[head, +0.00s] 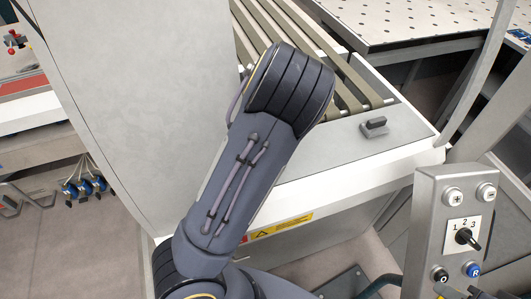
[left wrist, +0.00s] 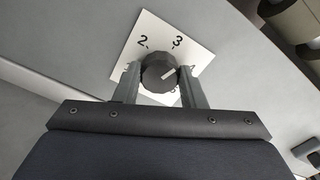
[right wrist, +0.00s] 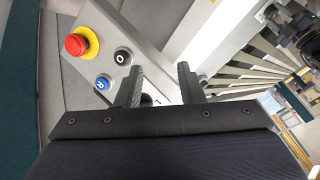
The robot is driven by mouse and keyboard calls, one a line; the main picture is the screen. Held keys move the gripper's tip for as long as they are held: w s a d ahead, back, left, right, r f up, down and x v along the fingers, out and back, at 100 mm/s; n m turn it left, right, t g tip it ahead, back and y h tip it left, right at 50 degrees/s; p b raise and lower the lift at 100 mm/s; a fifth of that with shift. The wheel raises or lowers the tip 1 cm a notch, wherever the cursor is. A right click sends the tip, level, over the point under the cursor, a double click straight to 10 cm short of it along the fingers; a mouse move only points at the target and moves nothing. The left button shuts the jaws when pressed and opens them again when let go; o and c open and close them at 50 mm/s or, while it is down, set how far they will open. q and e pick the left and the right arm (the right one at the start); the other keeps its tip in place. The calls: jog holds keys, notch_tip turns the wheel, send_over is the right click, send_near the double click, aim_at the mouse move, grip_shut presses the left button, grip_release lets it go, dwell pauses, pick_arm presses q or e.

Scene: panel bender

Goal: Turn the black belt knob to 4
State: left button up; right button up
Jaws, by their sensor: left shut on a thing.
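The black belt knob (left wrist: 158,66) sits on a white number plate (left wrist: 148,28) in the left wrist view. Its white pointer mark is aimed to the upper right, between the 3 and the 4. The 2 and 3 are clear; the 4 is partly covered by a finger and the 1 is mostly hidden. My left gripper (left wrist: 157,80) is shut on the knob, one finger on each side. In the head view my left arm hides the knob and this gripper. My right gripper (right wrist: 162,76) is open, with no object visible between its fingers.
A grey control post (head: 425,220) with a 1-2-3 selector (head: 466,237) stands at the right. The right wrist view shows its red stop button (right wrist: 76,44) and its O (right wrist: 122,57) and R (right wrist: 102,83) buttons beside my right gripper. Belts (head: 318,45) run behind my left arm.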

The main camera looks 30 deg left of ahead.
pick_arm(q)
jog(key=m, duration=0.4)
jog(key=shift+m, duration=0.3)
jog(key=shift+w+m, duration=0.1)
jog(key=shift+m, duration=1.8)
jog(key=o, duration=1)
jog(key=shift+r, duration=0.1)
notch_tip(320, 180, up, 8)
jog(key=shift+f, duration=0.15)
